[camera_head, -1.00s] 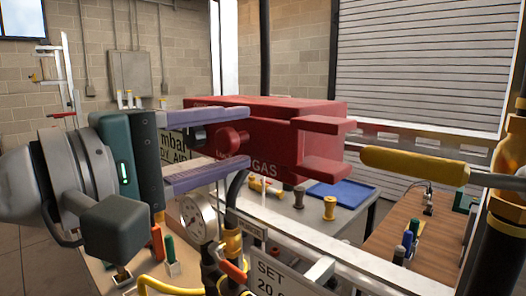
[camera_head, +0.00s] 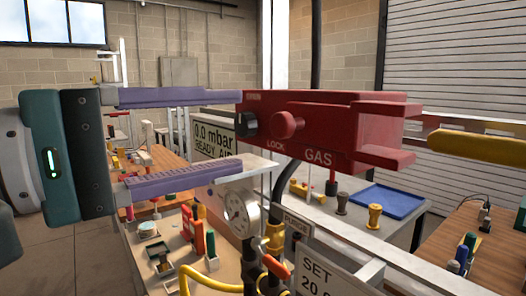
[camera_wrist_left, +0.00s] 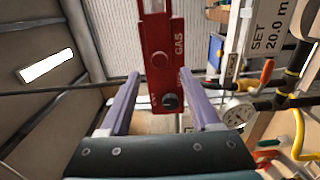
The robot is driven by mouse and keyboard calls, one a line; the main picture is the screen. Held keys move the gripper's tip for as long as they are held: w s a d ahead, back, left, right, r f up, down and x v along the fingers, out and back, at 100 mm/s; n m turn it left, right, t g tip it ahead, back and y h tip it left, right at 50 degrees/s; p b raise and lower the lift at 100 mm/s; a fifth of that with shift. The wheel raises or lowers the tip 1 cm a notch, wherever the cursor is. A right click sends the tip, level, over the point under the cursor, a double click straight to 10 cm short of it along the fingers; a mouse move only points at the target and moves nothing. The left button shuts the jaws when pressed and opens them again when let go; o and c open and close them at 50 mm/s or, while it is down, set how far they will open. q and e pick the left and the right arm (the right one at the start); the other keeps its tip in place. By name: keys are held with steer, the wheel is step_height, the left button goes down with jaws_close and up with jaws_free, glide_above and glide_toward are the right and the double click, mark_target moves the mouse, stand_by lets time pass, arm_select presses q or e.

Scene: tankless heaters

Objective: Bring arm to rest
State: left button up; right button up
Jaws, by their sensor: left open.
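My left gripper (camera_head: 243,134) comes in from the left in the head view, with two purple fingers spread apart, one above the other. It is open and nothing is held between the fingers. A red gas lock device (camera_head: 340,130) with a black knob, a red knob and a forked right end is just beyond the fingertips. In the left wrist view the red device (camera_wrist_left: 161,60) lies ahead, with its knob end near the gap between the fingers (camera_wrist_left: 158,78). I cannot tell whether a finger touches it. My right gripper does not show.
A pressure gauge (camera_head: 241,212) with yellow hose and fittings stands below the device. A display panel (camera_head: 213,140) reads 0.0 mbar. A "SET" sign (camera_head: 322,272) is at the lower middle. A yellow handle (camera_head: 480,146) is at the right. A blue tray (camera_head: 387,201) lies on the bench behind.

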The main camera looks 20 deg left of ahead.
arm_select(q)
steer(key=shift+v, duration=1)
steer(key=s+f+m+g+y, duration=0.3)
steer(key=f+m, duration=0.1)
steer(key=f, duration=0.5)
steer(key=s+f+m+g+y, duration=0.2)
steer(key=s+f+m+y, duration=0.1)
steer(key=f, duration=0.5)
steer(key=s+a+f+m+g+y, duration=0.2)
steer(key=s+a+f+m+g, duration=0.15)
steer(key=s, duration=0.25)
steer(key=s+a+f+m+g+y, duration=0.2)
steer(key=s+f+g+y, duration=0.1)
steer(key=s+f, duration=0.25)
steer(key=w+p+v, duration=0.3)
steer(key=p+v, duration=1)
steer(key=w+r+p+v, duration=0.1)
steer(key=w+p+v, duration=0.2)
steer(key=p+v, duration=1.1)
steer(key=shift+w+r+t, duration=0.3)
steer(key=shift+r+t, duration=0.15)
steer(key=shift+r, duration=0.05)
steer(key=shift+d, duration=0.1)
